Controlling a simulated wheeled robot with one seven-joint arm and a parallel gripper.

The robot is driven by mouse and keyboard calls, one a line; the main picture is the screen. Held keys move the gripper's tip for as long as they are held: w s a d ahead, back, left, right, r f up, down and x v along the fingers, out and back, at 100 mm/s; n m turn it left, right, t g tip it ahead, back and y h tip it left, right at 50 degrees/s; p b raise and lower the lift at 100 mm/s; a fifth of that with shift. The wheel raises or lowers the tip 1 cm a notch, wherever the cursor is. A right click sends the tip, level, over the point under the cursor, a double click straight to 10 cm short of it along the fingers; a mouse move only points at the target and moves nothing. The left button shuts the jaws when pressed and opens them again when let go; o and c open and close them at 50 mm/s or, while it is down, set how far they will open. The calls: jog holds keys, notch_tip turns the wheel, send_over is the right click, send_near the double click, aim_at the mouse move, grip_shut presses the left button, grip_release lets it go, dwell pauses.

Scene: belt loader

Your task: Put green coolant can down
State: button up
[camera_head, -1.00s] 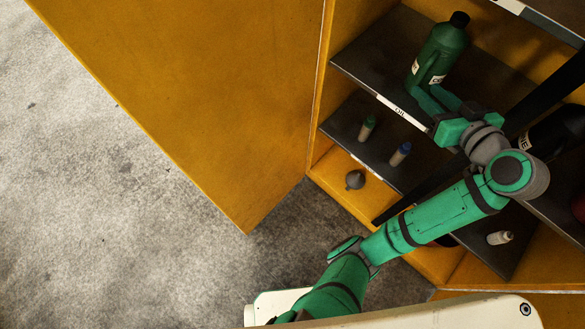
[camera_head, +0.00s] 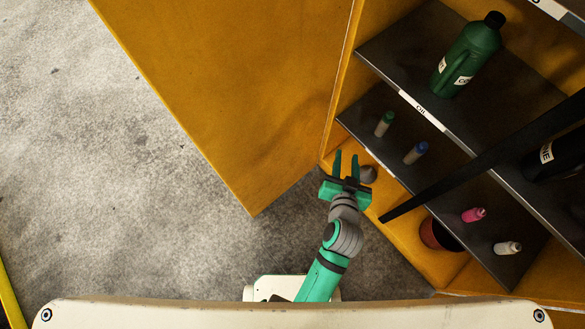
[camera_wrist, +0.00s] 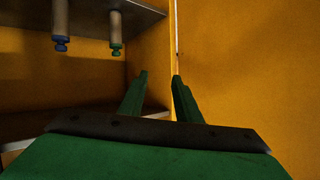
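The green coolant can (camera_head: 468,56) stands upright on the upper shelf (camera_head: 400,50) of the yellow cabinet, near its left end, with its black cap on. Nothing touches it from my arm. My gripper (camera_head: 346,156) is open and empty in front of the cabinet, lower and to the left of the can. In the wrist view, its two green fingers (camera_wrist: 158,85) stand apart with nothing between them. The can is not in the wrist view.
Small bottles, green-capped (camera_head: 384,124), blue-capped (camera_head: 416,152), pink (camera_head: 473,215) and white (camera_head: 507,248), stand on the shelf below. A yellow door (camera_head: 240,80) stands open at left. A black bar (camera_head: 480,160) crosses the cabinet front.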

jog(key=s+a+r+n+t+y, duration=0.1)
jog(key=s+a+r+n, duration=0.1)
jog(key=s+a, duration=0.5)
jog(key=s+a+r+n+t+y, duration=0.1)
jog(key=s+a+r+n, duration=0.1)
jog(key=s+a, duration=0.6)
jog(key=s+r, duration=0.1)
jog(key=s, duration=0.5)
jog(key=shift+s+a+y, duration=0.25)
jog(key=shift+s+y, duration=0.05)
jog(key=shift+s, duration=0.05)
